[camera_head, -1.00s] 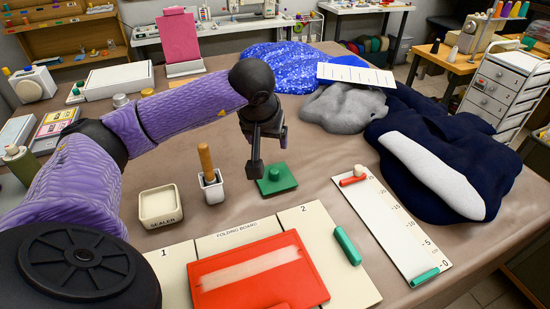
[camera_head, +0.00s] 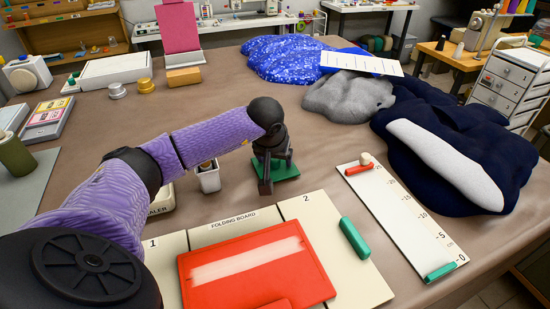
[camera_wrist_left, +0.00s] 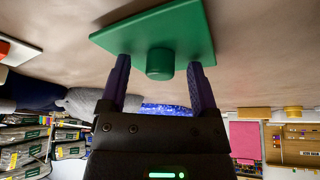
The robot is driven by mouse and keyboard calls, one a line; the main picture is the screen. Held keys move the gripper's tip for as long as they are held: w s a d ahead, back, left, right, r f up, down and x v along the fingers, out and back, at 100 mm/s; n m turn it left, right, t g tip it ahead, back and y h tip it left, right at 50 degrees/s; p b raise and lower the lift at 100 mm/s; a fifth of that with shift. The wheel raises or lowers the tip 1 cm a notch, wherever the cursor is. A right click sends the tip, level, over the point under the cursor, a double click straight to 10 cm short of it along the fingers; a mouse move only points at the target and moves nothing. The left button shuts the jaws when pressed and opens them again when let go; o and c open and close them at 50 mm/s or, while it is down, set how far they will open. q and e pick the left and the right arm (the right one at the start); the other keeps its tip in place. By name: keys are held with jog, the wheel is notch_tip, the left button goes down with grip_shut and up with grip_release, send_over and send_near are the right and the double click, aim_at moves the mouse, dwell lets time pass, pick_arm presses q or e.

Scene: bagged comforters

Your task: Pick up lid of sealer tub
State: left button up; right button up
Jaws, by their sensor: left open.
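The lid, a green square plate (camera_head: 285,172), lies flat on the table and is partly hidden behind my left gripper (camera_head: 266,186). In the left wrist view the lid (camera_wrist_left: 120,38) appears upside down with its round green knob (camera_wrist_left: 160,66). The knob shows between the two open fingers of my left gripper (camera_wrist_left: 159,75), which hold nothing; I cannot tell whether they touch it. The cream sealer tub (camera_head: 161,200) stands left of the lid, mostly hidden by my left arm. My right gripper is not in view.
A small white pot (camera_head: 209,180) stands between tub and lid. The folding board (camera_head: 330,225) with a red frame (camera_head: 300,290) lies in front. A white ruler board (camera_head: 405,220) lies to the right.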

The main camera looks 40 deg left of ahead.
pick_arm(q)
grip_shut()
notch_tip(320, 180, up, 10)
jog(key=p, duration=0.2)
dwell(0.4)
